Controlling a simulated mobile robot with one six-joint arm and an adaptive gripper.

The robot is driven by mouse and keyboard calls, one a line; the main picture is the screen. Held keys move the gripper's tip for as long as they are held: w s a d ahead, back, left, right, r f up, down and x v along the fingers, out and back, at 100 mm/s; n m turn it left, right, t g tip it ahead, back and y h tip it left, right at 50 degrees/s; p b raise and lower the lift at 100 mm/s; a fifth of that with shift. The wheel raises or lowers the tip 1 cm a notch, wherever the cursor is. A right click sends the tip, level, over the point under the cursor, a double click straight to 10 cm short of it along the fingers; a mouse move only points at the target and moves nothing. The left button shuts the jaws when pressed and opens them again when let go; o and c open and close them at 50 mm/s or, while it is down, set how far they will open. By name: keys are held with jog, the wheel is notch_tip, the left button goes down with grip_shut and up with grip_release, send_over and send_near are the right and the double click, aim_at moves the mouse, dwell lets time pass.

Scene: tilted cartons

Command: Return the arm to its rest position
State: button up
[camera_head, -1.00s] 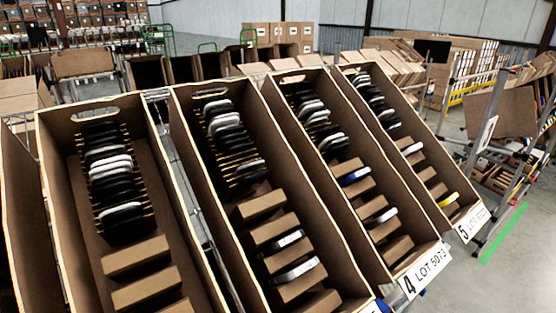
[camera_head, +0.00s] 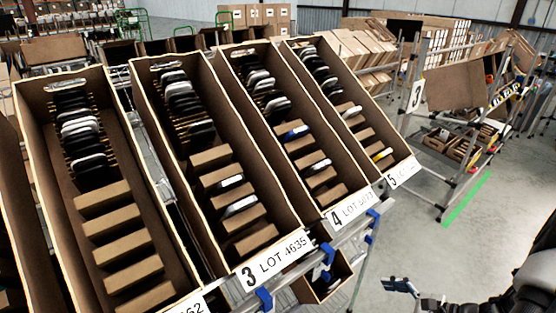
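My gripper (camera_head: 412,292) shows at the lower right edge of the head view, beside dark parts of my arm (camera_head: 535,280). It is over the grey floor, to the right of the carton row in the picture. Only a small part of it shows and the bottom edge cuts it off. I cannot tell whether its fingers are open or shut, and I see no object held in it.
Tilted brown cartons (camera_head: 255,215) hold dark and white flat items and brown blocks. Labels include LOT 4635 (camera_head: 272,264). Blue clips (camera_head: 264,299) sit on the front rail. A rack (camera_head: 455,150) stands at right. Open grey floor (camera_head: 430,240) with a green strip (camera_head: 467,200) lies between.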

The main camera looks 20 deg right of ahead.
jog(key=a+r+n+g+h, duration=0.2)
jog(key=a+r+n+g, duration=0.6)
jog(key=a+r+n, duration=0.55)
jog(key=s+a+r+n+t+h, duration=0.1)
jog(key=s+a+r+n+h, duration=0.2)
jog(key=s+a+r+n, duration=0.1)
jog(key=s+a+r+n+t+h, duration=0.2)
jog(key=s+a+r+n, duration=0.2)
jog(key=a+r+n, duration=0.2)
jog(key=shift+s+r+n+h, duration=0.15)
jog(key=shift+r+n+h, duration=0.25)
jog(key=shift+r+n, duration=0.9)
